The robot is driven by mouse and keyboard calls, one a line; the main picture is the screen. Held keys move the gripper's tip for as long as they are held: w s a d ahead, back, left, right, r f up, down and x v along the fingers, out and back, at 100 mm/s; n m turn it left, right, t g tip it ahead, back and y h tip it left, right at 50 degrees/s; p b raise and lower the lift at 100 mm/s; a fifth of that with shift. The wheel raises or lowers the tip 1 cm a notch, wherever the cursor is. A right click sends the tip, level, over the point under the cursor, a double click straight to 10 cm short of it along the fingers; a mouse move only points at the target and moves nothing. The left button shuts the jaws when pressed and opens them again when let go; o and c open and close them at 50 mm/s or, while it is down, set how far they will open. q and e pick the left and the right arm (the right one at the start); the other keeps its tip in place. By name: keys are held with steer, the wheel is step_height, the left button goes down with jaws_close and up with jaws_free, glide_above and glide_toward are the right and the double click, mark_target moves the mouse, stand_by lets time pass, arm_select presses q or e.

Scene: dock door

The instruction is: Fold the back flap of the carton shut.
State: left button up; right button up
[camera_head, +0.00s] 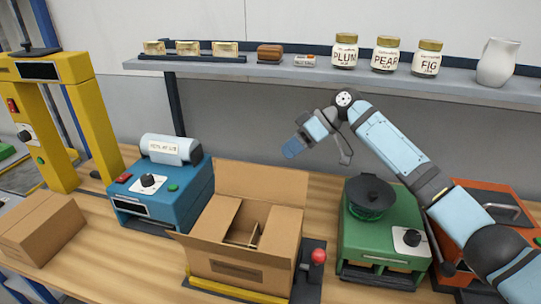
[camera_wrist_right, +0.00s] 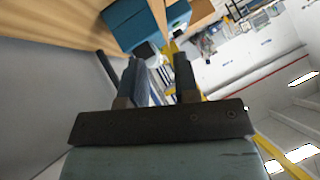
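The brown carton (camera_head: 236,268) stands on the wooden bench with its top partly open. Its back flap (camera_head: 262,183) stands up, leaning slightly back. The left flap (camera_head: 214,220) and right flap (camera_head: 281,232) lie folded inward, with a gap between them showing the inside. The front flap sticks outward at the near side. My right gripper (camera_head: 292,148) is in the air above and behind the back flap, apart from it. In the right wrist view its two fingers (camera_wrist_right: 161,78) are spread with nothing between them. My left gripper is not in view.
A blue machine (camera_head: 160,195) stands left of the carton, a green machine (camera_head: 380,235) right of it. A red-knobbed lever (camera_head: 318,257) is close by the carton's right side. A shelf (camera_head: 460,85) with jars and a pitcher runs behind. A yellow frame (camera_head: 85,130) stands left.

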mark_target(259, 183)
steer(key=x, duration=0.7)
steer(key=shift+s+a+p, duration=0.1)
steer(key=shift+s+p, duration=0.1)
steer(key=shift+p, duration=0.15)
jaws_close()
